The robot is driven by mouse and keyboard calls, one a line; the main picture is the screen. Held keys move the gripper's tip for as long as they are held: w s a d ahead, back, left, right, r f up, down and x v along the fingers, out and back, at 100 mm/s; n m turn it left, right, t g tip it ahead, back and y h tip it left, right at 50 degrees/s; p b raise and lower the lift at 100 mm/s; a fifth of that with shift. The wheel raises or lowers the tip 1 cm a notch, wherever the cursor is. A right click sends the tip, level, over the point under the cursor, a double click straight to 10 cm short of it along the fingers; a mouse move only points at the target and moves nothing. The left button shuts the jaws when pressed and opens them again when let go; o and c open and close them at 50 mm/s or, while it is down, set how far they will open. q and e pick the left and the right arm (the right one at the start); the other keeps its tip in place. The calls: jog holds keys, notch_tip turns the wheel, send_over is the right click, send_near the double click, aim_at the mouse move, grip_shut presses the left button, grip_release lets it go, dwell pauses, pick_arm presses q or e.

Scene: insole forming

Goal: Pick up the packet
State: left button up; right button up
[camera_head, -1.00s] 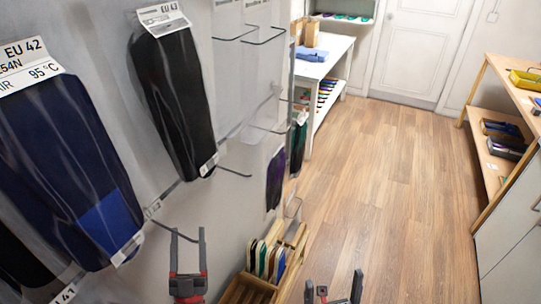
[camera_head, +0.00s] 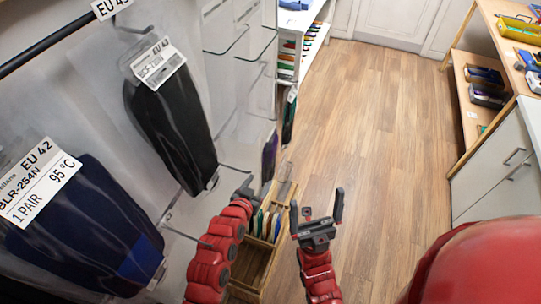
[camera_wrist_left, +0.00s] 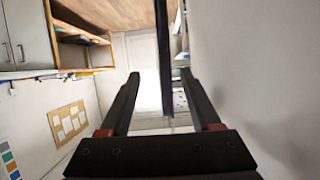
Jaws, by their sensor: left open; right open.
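Clear packets with dark insoles hang from the wall rack on the left in the head view. A navy packet (camera_head: 75,235) labelled EU 42 is at lower left. A black packet (camera_head: 172,120) labelled EU 43 hangs right of it. A narrow purple packet (camera_head: 269,157) hangs further back. My left gripper (camera_head: 246,190) is right of the black packet, apart from it, partly hidden by its own arm. In the left wrist view its fingers (camera_wrist_left: 160,75) are open, with a thin dark upright edge between them, unclear what. My right gripper (camera_head: 318,213) is open and empty over the floor.
A wooden box (camera_head: 252,268) with several upright insoles stands below my left gripper. Wire hooks (camera_head: 240,55) stick out from the rack. A wooden shelf unit (camera_head: 470,100) with tools stands at right. The wooden floor (camera_head: 375,140) between is clear.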

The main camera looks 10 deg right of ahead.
aim_at(267, 168)
pick_arm(q)
jog(key=b+x, duration=0.1)
jog(key=x, duration=0.8)
jog(key=shift+w+a+r, duration=0.15)
jog(key=shift+w+r, duration=0.05)
jog(key=shift+s+r, duration=0.1)
jog(key=shift+c, duration=1.1)
grip_shut()
